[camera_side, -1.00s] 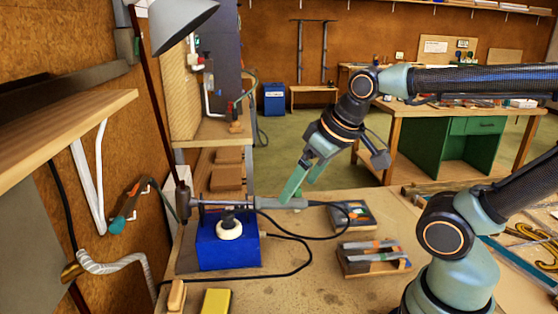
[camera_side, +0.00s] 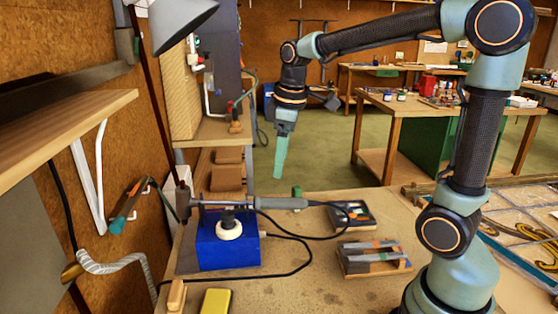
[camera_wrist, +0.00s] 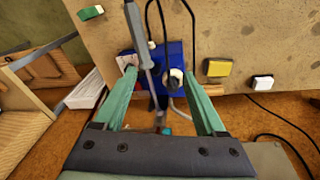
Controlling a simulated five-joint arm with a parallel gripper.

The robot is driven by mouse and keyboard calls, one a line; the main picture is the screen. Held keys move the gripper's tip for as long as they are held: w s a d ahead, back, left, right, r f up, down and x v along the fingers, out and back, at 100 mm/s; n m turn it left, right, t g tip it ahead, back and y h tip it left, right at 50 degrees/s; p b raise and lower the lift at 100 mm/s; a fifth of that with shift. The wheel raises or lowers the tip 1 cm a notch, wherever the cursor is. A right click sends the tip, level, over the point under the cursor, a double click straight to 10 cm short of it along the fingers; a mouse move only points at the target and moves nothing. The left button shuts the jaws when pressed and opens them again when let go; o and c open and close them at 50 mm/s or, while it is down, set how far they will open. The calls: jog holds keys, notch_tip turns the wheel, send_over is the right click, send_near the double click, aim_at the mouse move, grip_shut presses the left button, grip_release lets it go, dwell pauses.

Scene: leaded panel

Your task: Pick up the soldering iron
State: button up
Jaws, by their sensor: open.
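The soldering iron (camera_side: 285,203) has a grey handle and rests lying across the top of a blue soldering station (camera_side: 215,252). Its handle juts out to the right and a black cable trails from it. In the wrist view the iron (camera_wrist: 137,27) runs lengthwise between my fingers as seen from above, over the blue station (camera_wrist: 158,56). My gripper (camera_side: 279,174) points down with green fingers, above the handle and apart from it. In the wrist view my gripper (camera_wrist: 160,72) is open and empty. In the side view one finger hides the other.
A yellow sponge (camera_side: 215,301) and a wooden block (camera_side: 177,296) lie at the bench's front. A small rack (camera_side: 374,262) and a dark tray (camera_side: 352,217) stand right of the station. A lamp (camera_side: 178,22) hangs at upper left. Black cables loop over the bench.

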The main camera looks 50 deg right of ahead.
aim_at(273, 198)
jog(key=w+d+f+n, duration=0.1)
jog(key=f, duration=0.2)
jog(key=w+d+f+n+g, duration=0.1)
jog(key=w+f, duration=0.1)
jog(key=f, duration=0.1)
jog(key=w+d+f+n+g, duration=0.1)
jog(key=f, duration=0.3)
jog(key=shift+w+d, duration=0.4)
jog(key=shift+w+f, duration=0.2)
jog(key=shift+f, duration=1.2)
jog(key=shift+w+f, duration=0.2)
jog(key=shift+f, duration=1.15)
grip_shut()
